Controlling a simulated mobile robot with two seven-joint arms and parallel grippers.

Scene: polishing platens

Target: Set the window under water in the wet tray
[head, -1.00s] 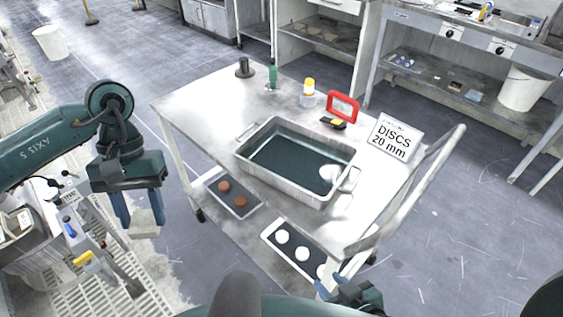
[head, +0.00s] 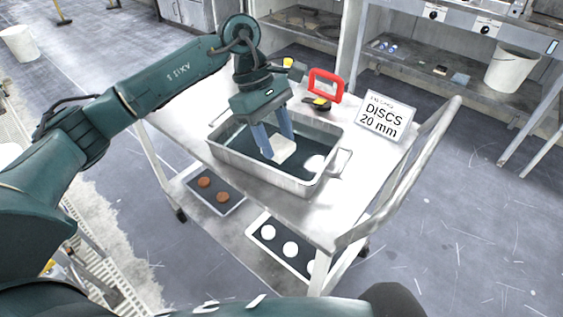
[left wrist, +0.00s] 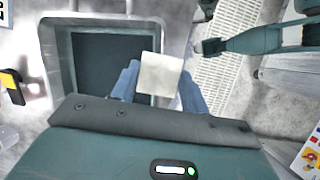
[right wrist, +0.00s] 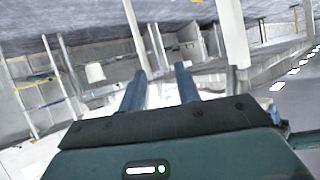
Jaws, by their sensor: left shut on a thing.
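The window, a pale square block (head: 284,149), is held between the blue fingers of my left gripper (head: 270,146). In the head view it appears over the wet tray (head: 262,176), a metal tray with dark water inside. The left wrist view shows the window (left wrist: 160,74) between the fingers, with the tray (left wrist: 50,62) on the left; its height over the water is hard to tell.
The tray stands on a cart (head: 205,152) with a raised handle (head: 425,150) at right. A red-framed thing (head: 325,84) and a "DISCS 20 mm" sign (head: 386,116) stand behind the tray. Lower-shelf trays hold brown discs (head: 222,197) and white discs (head: 290,249).

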